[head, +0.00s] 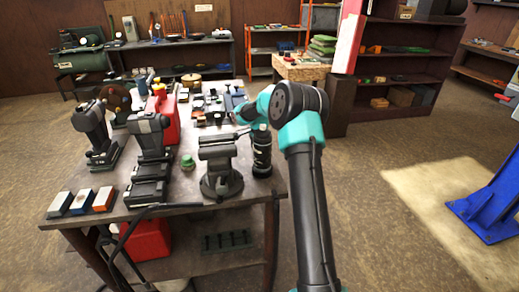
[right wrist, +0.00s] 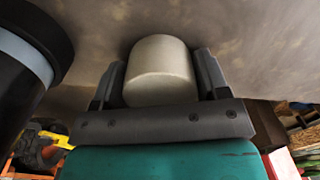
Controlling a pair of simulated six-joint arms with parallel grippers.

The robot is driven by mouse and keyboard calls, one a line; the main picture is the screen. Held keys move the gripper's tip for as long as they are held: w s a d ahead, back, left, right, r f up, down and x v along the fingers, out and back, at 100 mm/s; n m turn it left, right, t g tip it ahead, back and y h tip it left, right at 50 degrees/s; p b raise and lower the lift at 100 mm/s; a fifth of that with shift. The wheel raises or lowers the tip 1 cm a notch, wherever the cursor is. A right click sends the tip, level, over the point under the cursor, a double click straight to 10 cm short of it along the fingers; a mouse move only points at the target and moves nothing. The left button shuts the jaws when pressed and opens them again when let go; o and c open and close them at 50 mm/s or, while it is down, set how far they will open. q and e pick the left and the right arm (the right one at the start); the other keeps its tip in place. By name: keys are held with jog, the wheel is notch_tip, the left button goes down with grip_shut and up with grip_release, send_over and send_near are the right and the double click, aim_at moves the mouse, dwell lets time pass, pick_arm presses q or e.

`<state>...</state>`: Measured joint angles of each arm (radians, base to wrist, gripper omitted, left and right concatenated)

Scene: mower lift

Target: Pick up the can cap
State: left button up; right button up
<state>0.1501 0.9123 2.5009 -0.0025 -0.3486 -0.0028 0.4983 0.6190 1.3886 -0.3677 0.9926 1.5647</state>
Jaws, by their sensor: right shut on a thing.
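The can cap (right wrist: 161,72), a pale, short cylinder with a rounded edge, is between the two dark fingers of my right gripper (right wrist: 160,84) in the right wrist view. The gripper is shut on it, one finger on each side. In the head view my right arm reaches over the workbench's right end, and its gripper (head: 243,112) is small and partly hidden behind the wrist, close to a black can (head: 262,152). I cannot make out the cap there. A black cylinder, seemingly this can, fills the left of the wrist view (right wrist: 28,55). My left gripper is out of view.
A dark vise (head: 219,165) stands left of the can, with a small green item (head: 187,162) beside it. Power tools, a red canister (head: 163,115) and small blocks crowd the workbench (head: 190,221). The floor to the right is open up to a blue metal frame (head: 490,205).

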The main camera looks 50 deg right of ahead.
jog(key=shift+c, duration=1.3)
jog(key=shift+r, duration=0.1)
notch_tip(320, 180, up, 10)
jog(key=shift+f, duration=0.1)
